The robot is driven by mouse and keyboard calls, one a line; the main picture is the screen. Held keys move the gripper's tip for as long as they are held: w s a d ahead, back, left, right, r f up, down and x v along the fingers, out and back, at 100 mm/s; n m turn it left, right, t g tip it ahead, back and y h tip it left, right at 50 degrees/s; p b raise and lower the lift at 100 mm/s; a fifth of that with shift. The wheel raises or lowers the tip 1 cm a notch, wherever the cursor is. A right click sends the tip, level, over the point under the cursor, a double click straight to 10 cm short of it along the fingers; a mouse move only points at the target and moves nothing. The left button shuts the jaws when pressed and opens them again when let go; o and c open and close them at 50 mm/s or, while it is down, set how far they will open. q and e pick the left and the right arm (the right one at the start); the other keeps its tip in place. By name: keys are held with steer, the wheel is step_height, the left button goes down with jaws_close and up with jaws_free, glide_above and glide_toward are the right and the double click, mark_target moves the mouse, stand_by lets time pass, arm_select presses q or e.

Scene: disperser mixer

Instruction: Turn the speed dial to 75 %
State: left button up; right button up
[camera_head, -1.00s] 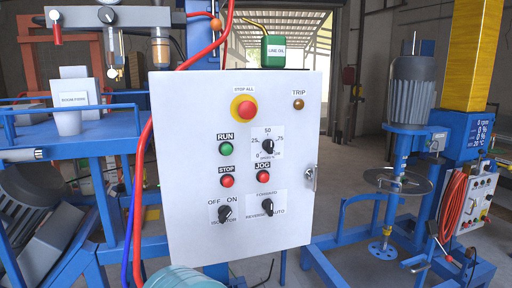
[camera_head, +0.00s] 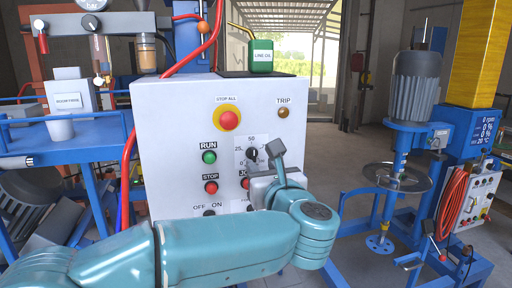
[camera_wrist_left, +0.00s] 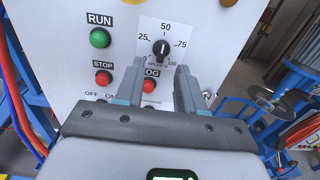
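The speed dial is a black knob (camera_head: 252,154) on a white scale plate on the grey control box (camera_head: 180,120). In the wrist view the knob (camera_wrist_left: 161,48) shows a pale pointer line, roughly upright, with 25, 50, 75 and 100 around it. My left gripper (camera_head: 268,162) is in front of the box, just below and right of the dial. In the wrist view its fingers (camera_wrist_left: 160,72) are apart with nothing between them, just below the knob and not around it. It partly hides the JOG button and lower switches. My right gripper is not in view.
The RUN button (camera_head: 209,157), STOP button (camera_head: 210,187) and STOP ALL button (camera_head: 229,120) are left of the dial.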

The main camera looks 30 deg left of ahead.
mark_target(254, 153)
arm_select(q)
steer(key=p+x, duration=0.2)
steer(key=x, duration=0.4)
steer(key=shift+w, duration=0.25)
steer(key=shift+w+a, duration=0.2)
steer(key=shift+a, duration=0.2)
steer(key=shift+d, duration=0.15)
steer(key=shift+w, duration=0.1)
steer(key=shift+c, duration=0.3)
jaws_close()
